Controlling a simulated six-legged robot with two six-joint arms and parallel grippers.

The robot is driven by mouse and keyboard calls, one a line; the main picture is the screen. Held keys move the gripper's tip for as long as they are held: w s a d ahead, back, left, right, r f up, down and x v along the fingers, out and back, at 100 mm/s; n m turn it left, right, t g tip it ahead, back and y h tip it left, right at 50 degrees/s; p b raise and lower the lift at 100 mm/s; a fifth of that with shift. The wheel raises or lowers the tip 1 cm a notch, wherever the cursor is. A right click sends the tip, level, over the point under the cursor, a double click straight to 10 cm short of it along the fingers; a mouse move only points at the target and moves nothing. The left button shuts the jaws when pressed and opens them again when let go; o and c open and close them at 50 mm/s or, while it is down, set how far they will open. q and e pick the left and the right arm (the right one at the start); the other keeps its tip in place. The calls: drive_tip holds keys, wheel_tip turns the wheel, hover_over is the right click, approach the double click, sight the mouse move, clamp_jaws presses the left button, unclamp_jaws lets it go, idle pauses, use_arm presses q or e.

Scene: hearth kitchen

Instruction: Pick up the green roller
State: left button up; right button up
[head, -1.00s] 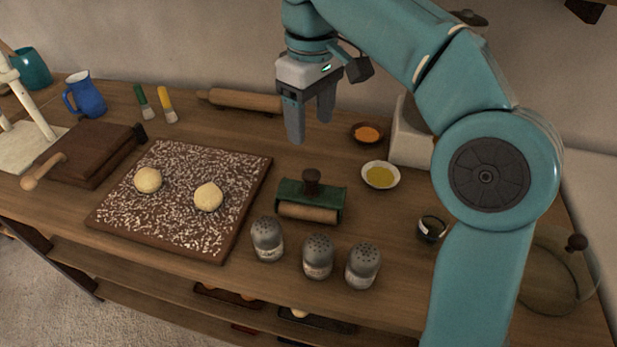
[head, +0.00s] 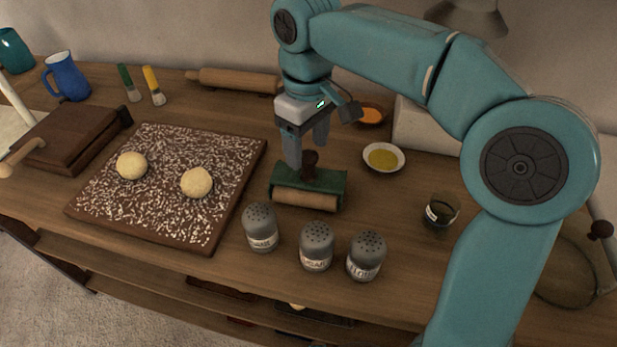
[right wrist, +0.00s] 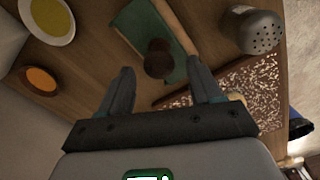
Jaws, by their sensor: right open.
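The green roller (head: 325,186) lies on the wooden table, with a green frame, a pale wooden cylinder at its front and a dark brown knob on top. My right gripper (head: 306,160) is open and points down just above and behind the roller, beside its knob. In the right wrist view the roller (right wrist: 140,28) is at the top centre, and its knob (right wrist: 158,58) shows ahead of and between the two open fingers of the gripper (right wrist: 158,82). The fingers do not appear to touch it. My left gripper is not in view.
Several grey shakers (head: 316,247) stand in front of the roller. A floured board (head: 232,215) with two dough balls lies to the left. A yellow bowl (head: 383,158) and an orange bowl (head: 370,116) stand right and behind. A rolling pin (head: 238,81) lies at the back.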

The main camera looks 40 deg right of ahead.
sight(308, 153)
wheel_tip(308, 153, down, 5)
drive_tip(key=shift+r+b, duration=0.1)
drive_tip(key=shift+b, duration=0.55)
drive_tip(key=c, duration=1.1)
drive_tip(key=shift+r, duration=0.1)
